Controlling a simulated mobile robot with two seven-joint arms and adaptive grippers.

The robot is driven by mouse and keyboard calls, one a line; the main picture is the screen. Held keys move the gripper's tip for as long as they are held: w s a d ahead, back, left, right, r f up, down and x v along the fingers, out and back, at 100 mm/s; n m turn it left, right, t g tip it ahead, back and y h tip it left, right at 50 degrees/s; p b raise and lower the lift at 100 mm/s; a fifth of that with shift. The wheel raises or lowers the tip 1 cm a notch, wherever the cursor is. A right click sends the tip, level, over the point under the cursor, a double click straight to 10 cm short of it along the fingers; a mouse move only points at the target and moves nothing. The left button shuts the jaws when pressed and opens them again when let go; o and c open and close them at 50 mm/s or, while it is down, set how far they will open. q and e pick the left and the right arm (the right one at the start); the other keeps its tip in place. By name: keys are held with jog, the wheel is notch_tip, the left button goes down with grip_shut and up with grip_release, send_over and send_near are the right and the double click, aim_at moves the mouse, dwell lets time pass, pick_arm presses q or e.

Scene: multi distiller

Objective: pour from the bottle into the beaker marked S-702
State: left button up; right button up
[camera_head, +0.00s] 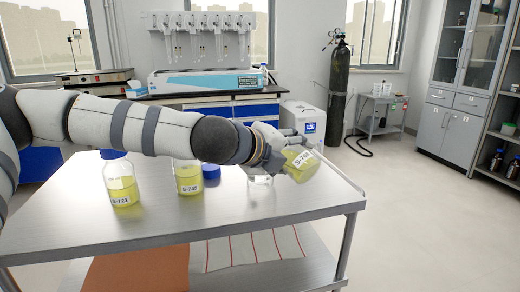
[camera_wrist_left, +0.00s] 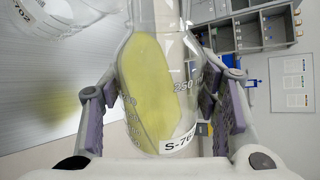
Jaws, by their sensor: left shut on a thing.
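My left gripper (camera_head: 277,150) is shut on a clear bottle (camera_head: 302,166) of yellow liquid, whose label begins S-76. The bottle is tilted, held above the table's right part. In the left wrist view the bottle (camera_wrist_left: 160,85) lies between the two purple-padded fingers (camera_wrist_left: 162,108), with its liquid to one side. A clear glass beaker (camera_head: 260,181) stands on the table just left of and below the bottle, partly hidden by my gripper. The beaker (camera_wrist_left: 55,14) also shows at top left of the wrist view, its marking partly readable, ending in 02. I see no clear stream of liquid.
Two more bottles of yellow liquid, S-721 (camera_head: 122,182) with a blue cap and another (camera_head: 188,178) partly behind my arm, stand on the steel table (camera_head: 240,222). A loose blue cap (camera_head: 211,171) lies near the beaker. The table's front is clear.

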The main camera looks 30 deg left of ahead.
pick_arm(q)
jog(key=shift+r, duration=0.2)
pick_arm(e)
jog(key=shift+w+r, duration=0.1)
jog(key=shift+r, duration=0.05)
pick_arm(q)
jog(key=shift+w+a+r+n+g+h+p, duration=0.15)
jog(key=shift+a+r+n+g+h+p, duration=0.15)
jog(key=shift+a+r+n+h+p, duration=0.4)
pick_arm(e)
jog(key=shift+w+r+t, duration=0.3)
jog(key=shift+w+r, duration=0.4)
jog(key=shift+r, duration=0.05)
pick_arm(q)
jog(key=shift+d+r+n+p, duration=0.15)
jog(key=shift+r+n+p, duration=0.3)
jog(key=shift+p, duration=0.25)
pick_arm(e)
jog(key=shift+w+r, duration=0.7)
jog(key=shift+r, duration=0.05)
dwell(0.6)
pick_arm(q)
jog(key=shift+a+f+n+h+p, duration=0.2)
jog(key=shift+n+h+p, duration=0.1)
jog(key=shift+n+h, duration=0.35)
pick_arm(e)
jog(key=shift+w+r+t, duration=0.4)
dwell(1.6)
